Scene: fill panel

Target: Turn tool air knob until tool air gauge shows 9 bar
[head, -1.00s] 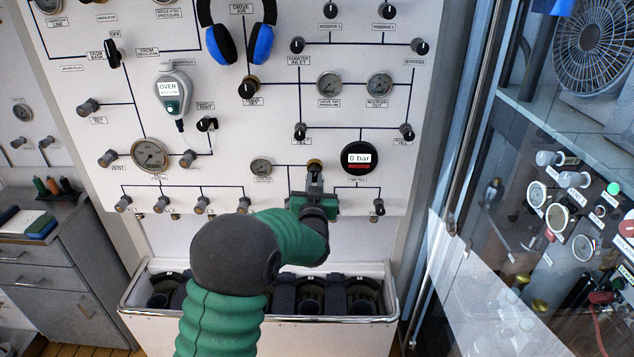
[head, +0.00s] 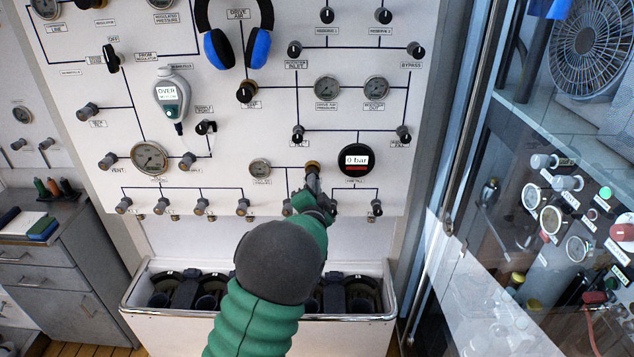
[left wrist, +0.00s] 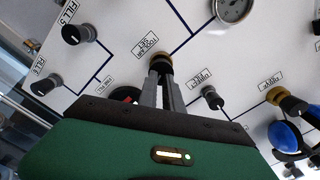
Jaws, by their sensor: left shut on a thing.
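The brass-and-black tool air knob (head: 312,166) is on the lower middle of the white panel. It also shows in the left wrist view (left wrist: 160,62), beside a label that seems to read "TOOL AIR SET". My left gripper (head: 313,176) is shut on this knob; its two fingers (left wrist: 161,77) reach it in the wrist view. A small round dial (head: 260,168), apparently the tool air gauge, is left of the knob on the same line. Its edge shows in the wrist view (left wrist: 232,8). Its needle is too small to read. My right gripper is not in view.
A black digital gauge (head: 356,160) reading "0 bar" is close right of the knob. Small knobs (head: 376,208) line the panel's lower edge. Blue headphones (head: 238,48) hang above. A white bin (head: 250,330) stands below, and a glass partition (head: 480,150) is at the right.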

